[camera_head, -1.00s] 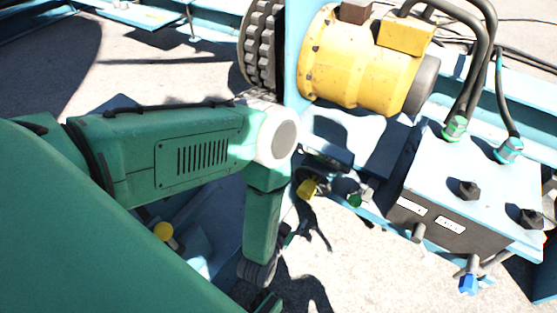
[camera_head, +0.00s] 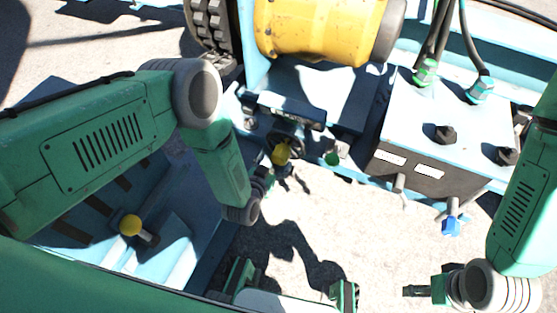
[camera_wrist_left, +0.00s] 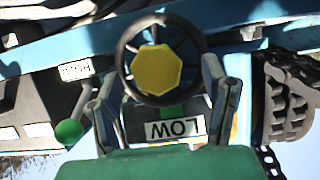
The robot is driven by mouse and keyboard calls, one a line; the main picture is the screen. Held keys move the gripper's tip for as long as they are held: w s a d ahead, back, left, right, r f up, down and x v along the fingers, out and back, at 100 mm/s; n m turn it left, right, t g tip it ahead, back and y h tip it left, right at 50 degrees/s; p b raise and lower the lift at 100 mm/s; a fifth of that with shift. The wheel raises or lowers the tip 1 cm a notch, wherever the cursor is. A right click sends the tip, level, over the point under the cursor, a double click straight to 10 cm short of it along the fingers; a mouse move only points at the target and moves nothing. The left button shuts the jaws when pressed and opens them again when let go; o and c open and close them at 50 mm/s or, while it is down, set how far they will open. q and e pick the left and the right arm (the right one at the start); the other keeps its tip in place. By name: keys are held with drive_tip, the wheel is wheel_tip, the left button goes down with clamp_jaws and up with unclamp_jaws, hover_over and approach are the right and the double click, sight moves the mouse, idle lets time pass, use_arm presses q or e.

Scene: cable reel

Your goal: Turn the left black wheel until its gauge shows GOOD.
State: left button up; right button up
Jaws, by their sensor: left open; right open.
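The black wheel with a yellow hub (camera_wrist_left: 157,70) is close in front of my left gripper in the left wrist view. In the head view it shows small and partly dark (camera_head: 281,153). A white gauge label (camera_wrist_left: 175,129) reads LOW, upside down, between my fingers and below the wheel in the wrist view. My left gripper (camera_wrist_left: 158,68) is open, with one finger on each side of the wheel. The right finger looks close to the rim; I cannot tell if it touches. My right gripper (camera_head: 425,290) is open at the lower right of the head view, away from the wheel.
A green knob (camera_wrist_left: 69,131) is beside the left finger in the wrist view.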

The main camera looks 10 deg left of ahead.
sight(277, 160)
use_arm(q)
drive_tip(key=b+x, duration=0.1)
drive_tip(key=x, duration=0.1)
drive_tip(key=shift+w+d+f, duration=0.1)
drive_tip(key=shift+w+f, duration=0.1)
drive_tip(key=shift+w, duration=0.1)
drive_tip(key=shift+w+d+f, duration=0.1)
drive_tip(key=shift+w+d, duration=0.2)
drive_tip(key=shift+w, duration=0.3)
drive_tip(key=shift+a, duration=0.1)
